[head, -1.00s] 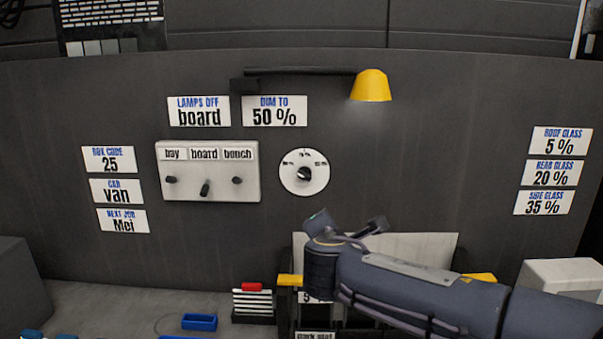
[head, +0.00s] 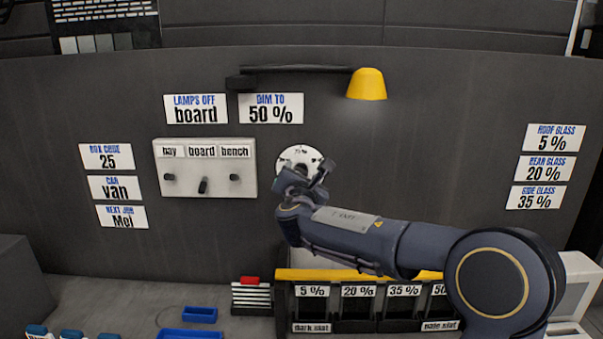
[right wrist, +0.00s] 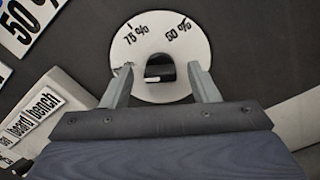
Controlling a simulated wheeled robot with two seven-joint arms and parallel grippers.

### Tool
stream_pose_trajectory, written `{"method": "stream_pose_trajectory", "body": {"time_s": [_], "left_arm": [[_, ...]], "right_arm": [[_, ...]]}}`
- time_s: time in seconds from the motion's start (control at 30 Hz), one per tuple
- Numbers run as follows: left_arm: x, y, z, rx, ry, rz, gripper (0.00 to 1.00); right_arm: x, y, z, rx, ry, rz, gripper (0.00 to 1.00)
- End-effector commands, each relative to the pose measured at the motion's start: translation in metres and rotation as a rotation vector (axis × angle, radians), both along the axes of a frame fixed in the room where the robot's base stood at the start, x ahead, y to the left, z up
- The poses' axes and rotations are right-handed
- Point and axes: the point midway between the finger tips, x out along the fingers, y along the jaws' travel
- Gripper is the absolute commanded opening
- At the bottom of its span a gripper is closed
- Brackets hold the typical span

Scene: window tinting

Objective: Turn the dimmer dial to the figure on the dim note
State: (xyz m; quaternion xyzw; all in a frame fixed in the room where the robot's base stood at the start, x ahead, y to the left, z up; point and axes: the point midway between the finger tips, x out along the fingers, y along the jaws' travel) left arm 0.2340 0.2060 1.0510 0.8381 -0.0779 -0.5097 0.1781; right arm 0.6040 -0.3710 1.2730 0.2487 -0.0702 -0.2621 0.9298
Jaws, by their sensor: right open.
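The dimmer dial (head: 300,153) is a round white plate on the dark wall, mostly covered by my right gripper in the head view. In the right wrist view the dial plate (right wrist: 145,32) shows "75 %" at upper left and what looks like "50 %" at upper right. Its dark knob (right wrist: 159,66) has a pale mark at its lower edge. My right gripper (right wrist: 163,82) is open, with one finger on each side of the knob and a gap to it. The dim note (head: 271,109) reads "DIM TO 50 %". My left gripper is out of view.
A white switch panel (head: 206,185) marked bay, board and bench is left of the dial. A lamp with a yellow shade (head: 367,84) juts out above. A rack with percent labels (head: 358,291) and blue trays (head: 199,315) stand below.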

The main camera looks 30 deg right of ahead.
Motion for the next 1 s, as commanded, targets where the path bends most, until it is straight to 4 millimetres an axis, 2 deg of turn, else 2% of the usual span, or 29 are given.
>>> {"method": "stream_pose_trajectory", "body": {"time_s": [0.2,0.53,0.77,1.0], "left_arm": [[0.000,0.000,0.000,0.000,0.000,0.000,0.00],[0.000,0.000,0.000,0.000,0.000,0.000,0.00],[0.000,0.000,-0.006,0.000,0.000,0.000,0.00],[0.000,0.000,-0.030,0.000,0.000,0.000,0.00]], "right_arm": [[0.000,0.000,0.000,0.001,-0.001,0.000,0.53],[0.000,0.000,0.000,0.001,0.000,-0.001,0.10],[0.000,0.000,-0.002,0.016,-0.009,-0.001,0.10],[-0.001,0.000,-0.006,0.103,-0.067,0.001,0.10]]}}
